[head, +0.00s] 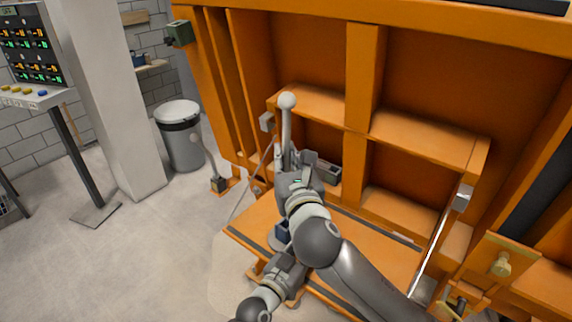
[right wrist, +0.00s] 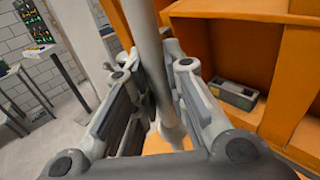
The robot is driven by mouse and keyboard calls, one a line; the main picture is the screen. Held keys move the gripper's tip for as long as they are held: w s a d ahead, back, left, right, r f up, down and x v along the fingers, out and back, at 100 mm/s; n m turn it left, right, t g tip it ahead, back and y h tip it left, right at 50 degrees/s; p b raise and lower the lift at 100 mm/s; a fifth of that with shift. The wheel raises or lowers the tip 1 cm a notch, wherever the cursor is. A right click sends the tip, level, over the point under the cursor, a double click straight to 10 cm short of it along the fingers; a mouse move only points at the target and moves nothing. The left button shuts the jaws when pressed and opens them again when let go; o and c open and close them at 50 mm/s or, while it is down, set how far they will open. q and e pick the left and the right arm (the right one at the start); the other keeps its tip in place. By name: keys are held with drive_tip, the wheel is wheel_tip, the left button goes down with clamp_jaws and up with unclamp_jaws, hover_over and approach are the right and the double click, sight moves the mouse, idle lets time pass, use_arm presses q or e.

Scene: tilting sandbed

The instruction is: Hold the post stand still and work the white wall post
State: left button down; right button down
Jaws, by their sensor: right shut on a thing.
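The white post (head: 287,122), with a round knob on top, stands nearly upright in front of the orange frame. My right gripper (head: 294,162) is shut on it below the knob. In the right wrist view the post (right wrist: 146,35) runs between the fingers of the right gripper (right wrist: 154,75). The post stand (head: 279,236), grey and dark blue, shows low down, partly hidden by my right arm. My left gripper (head: 287,262) is beside the stand, low in the head view. Its fingers are mostly hidden, so I cannot tell if it grips the stand.
The orange frame (head: 364,75) with shelves rises behind the post. A grey box (head: 327,170) lies on a low shelf, also in the right wrist view (right wrist: 234,95). A thin lever (head: 209,160), a bin (head: 182,140) and a white column (head: 105,100) stand left.

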sight(287, 137)
drive_tip(key=shift+r, duration=0.4)
drive_tip(key=shift+r, duration=0.15)
drive_tip(key=shift+r, duration=1.25)
drive_tip(key=shift+r, duration=0.15)
drive_tip(key=shift+r, duration=1.2)
drive_tip(key=s+a, duration=0.4)
drive_tip(key=s, duration=0.2)
drive_tip(key=shift+s+a, duration=0.25)
drive_tip(key=shift+a, duration=0.1)
